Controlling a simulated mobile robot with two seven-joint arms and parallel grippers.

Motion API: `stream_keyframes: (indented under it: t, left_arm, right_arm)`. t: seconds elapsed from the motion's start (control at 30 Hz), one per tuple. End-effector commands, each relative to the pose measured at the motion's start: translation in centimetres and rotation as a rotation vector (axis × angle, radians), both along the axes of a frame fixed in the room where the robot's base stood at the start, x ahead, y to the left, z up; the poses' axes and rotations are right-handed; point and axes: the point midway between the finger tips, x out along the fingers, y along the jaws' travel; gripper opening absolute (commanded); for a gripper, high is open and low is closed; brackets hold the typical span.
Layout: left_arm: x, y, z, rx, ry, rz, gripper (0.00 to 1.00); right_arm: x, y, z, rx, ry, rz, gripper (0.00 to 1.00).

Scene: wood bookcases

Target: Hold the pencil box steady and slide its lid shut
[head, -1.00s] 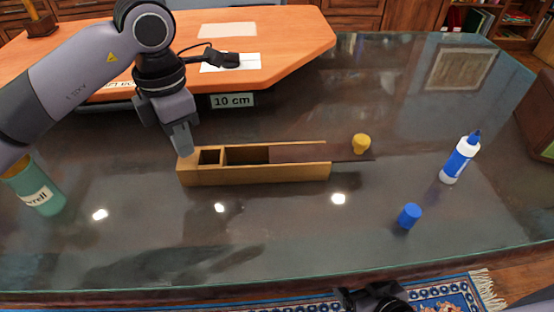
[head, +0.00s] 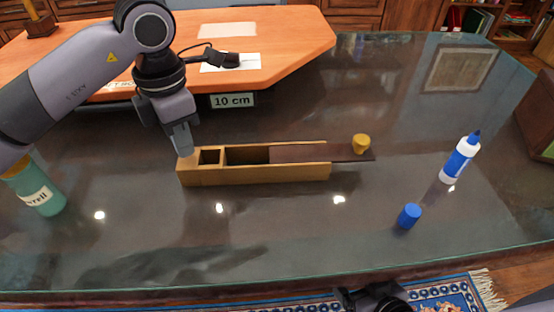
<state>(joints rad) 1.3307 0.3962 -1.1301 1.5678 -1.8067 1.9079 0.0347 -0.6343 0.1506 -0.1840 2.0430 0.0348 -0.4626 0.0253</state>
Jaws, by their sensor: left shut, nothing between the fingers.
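The wooden pencil box (head: 255,175) lies lengthwise left to right on the dark glossy table. Its left part is open, with a small compartment and a longer one beside it. The dark brown lid (head: 298,153) covers the right part and sticks out past the box's right end. A yellow knob-like piece (head: 361,144) appears to stand on the lid's outer end. My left gripper (head: 184,152) is shut and empty, pointing down at the box's left end; whether it touches cannot be told. My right gripper (head: 376,300) shows only partly at the bottom edge, its fingers unclear.
A blue cap (head: 409,215) and a white and blue glue bottle (head: 460,158) stand to the right. A green labelled container (head: 38,190) is at left. An orange desktop with a "10 cm" sign (head: 233,100) lies behind. The table in front of the box is clear.

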Motion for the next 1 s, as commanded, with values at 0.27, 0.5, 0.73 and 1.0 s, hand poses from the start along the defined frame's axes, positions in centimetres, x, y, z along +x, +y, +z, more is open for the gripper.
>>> stream_keyframes:
  t: [0.27, 0.5, 0.73, 1.0]
  left_arm:
    - [0.0, 0.0, -0.1, 0.000, 0.000, 0.000, 0.00]
    - [0.0, 0.0, -0.8, 0.001, 0.000, 0.000, 0.00]
    - [0.0, 0.0, -1.3, 0.000, 0.000, 0.000, 0.00]
    - [0.0, 0.0, -1.6, 0.000, 0.001, 0.000, 0.00]
  right_arm:
    - [0.0, 0.0, -0.1, 0.001, 0.001, -0.001, 0.85]
    - [-0.1, 0.0, -0.6, 0.001, 0.002, -0.001, 0.85]
    - [-0.1, 0.0, -1.0, 0.001, 0.003, -0.001, 0.85]
    - [-0.1, 0.0, -1.3, 0.001, 0.003, -0.001, 0.85]
